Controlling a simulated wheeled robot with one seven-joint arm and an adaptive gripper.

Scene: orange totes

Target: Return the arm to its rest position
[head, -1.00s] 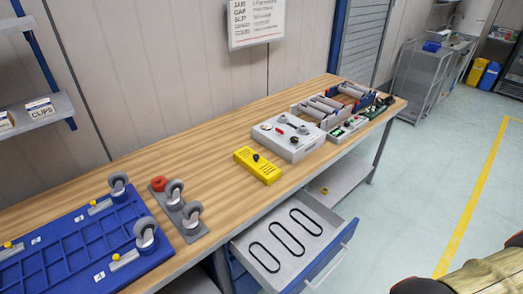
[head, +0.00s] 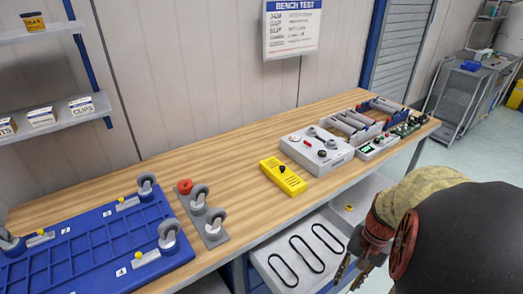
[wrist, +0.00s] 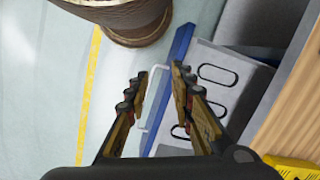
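My arm fills the lower right of the head view, with a tan and black covering. My gripper (head: 352,274) hangs at the arm's lower end, beside the open drawer (head: 275,262) under the bench. In the wrist view my gripper (wrist: 158,78) has its two fingers apart with nothing between them. The drawer's blue front and pale handle show behind the fingers there. Part of the drawer is hidden by the arm in the head view.
The wooden bench (head: 235,160) carries a blue tray (head: 75,255) with casters, a caster plate (head: 215,236), a yellow box (head: 283,176) and a white test unit (head: 318,152). Several black loops lie in the drawer. Open floor (wrist: 55,60) lies left in the wrist view.

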